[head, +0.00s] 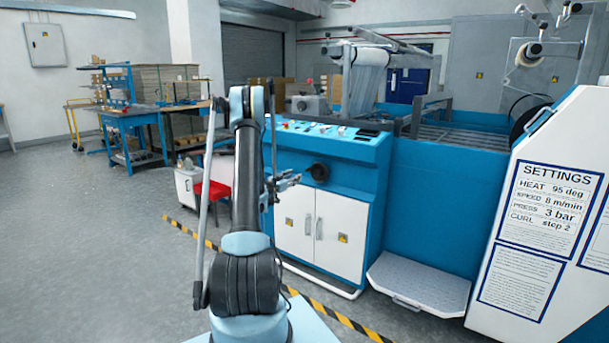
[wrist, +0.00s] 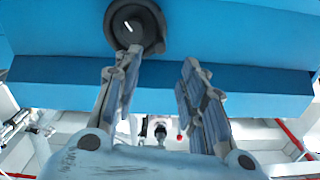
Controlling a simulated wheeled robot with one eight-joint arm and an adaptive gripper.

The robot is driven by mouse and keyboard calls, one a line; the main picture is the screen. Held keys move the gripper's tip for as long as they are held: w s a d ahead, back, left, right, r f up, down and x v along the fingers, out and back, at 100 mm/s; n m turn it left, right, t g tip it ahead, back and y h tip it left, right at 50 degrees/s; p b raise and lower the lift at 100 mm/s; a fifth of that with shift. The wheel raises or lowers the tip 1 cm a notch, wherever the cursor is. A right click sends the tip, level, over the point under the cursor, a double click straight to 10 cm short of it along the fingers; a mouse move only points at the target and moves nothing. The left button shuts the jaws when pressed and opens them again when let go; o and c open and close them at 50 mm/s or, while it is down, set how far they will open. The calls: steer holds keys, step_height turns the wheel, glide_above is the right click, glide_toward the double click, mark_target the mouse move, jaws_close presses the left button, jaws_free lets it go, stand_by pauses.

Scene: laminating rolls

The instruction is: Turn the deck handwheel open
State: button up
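The deck handwheel (head: 319,172) is a dark round knob on the blue front of the machine, above the white cabinet doors. In the wrist view the handwheel (wrist: 148,35) is a dark disc with a white mark, at the top left of centre. My gripper (head: 292,181) is just left of the handwheel in the head view. In the wrist view my gripper (wrist: 160,66) is open, with an empty gap between its fingers. The left fingertip appears just below the wheel's rim; I cannot tell whether it touches.
The blue machine (head: 440,200) has a control panel (head: 330,131) on top and a grey step plate (head: 420,281) at its base. A white settings panel (head: 545,205) stands at the right. A red chair (head: 212,194) is behind my arm. Open floor (head: 90,240) lies at the left.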

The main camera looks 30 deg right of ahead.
mark_target(306, 171)
steer(key=x, duration=1.1)
steer(key=shift+d, duration=0.15)
jaws_close()
